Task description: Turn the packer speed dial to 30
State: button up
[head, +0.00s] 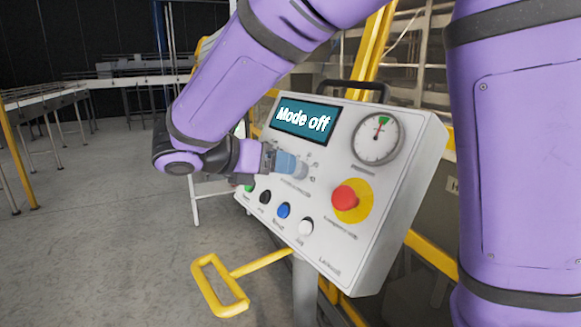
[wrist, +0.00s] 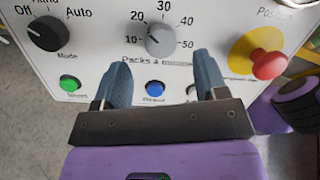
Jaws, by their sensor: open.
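The packer speed dial (wrist: 160,40) is a grey knob with marks 10 to 50 around it, on the white panel. Its pointer seems to face up and left, around 10 to 20, but is too small to read exactly. My gripper (wrist: 161,68) is open, its two blue fingers apart just below and to either side of the knob in the wrist view. Nothing is between the fingers but the panel face behind. In the head view my gripper (head: 288,163) is at the panel, and its fingers largely hide the dial.
The black mode knob (wrist: 47,33) points to Off, and the display (head: 302,119) reads "Mode off". A red emergency button (head: 344,198) sits right of the dial. Green (wrist: 69,83), blue (wrist: 155,88) and white (head: 305,227) buttons lie below. A gauge (head: 377,138) is at upper right.

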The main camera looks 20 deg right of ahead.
aim_at(298, 170)
jog(key=shift+x, duration=2.2)
jog(key=c, duration=0.9)
